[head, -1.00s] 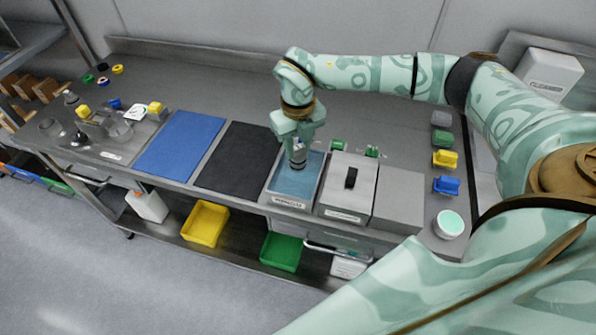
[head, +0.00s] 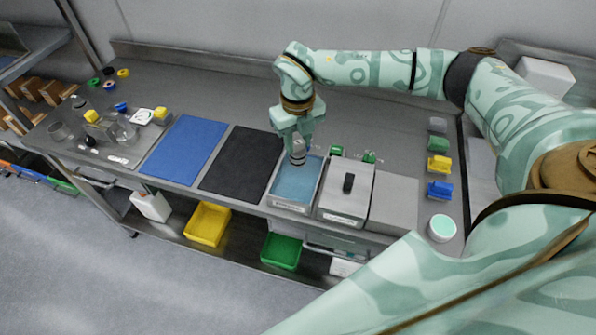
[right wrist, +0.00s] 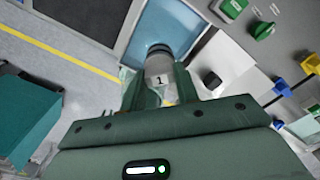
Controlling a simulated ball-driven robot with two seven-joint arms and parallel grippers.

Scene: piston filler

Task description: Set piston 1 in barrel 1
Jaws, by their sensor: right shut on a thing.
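Piston 1 (head: 298,154) is a grey cylinder with dark bands at its lower end. In the right wrist view the piston (right wrist: 159,66) shows a label with "1". My right gripper (head: 298,139) is shut on its upper part and holds it upright over the back part of the blue-floored tray (head: 291,206). I cannot tell whether its lower end touches the tray. Clear cylinders stand at the far left of the bench, one (head: 122,130) beside the yellow-topped parts; I cannot read which is barrel 1. My left gripper is not in view.
A black mat (head: 240,165) and a blue mat (head: 184,150) lie left of the tray. Coloured blocks (head: 439,163) line the right side. The bench behind the mats is clear.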

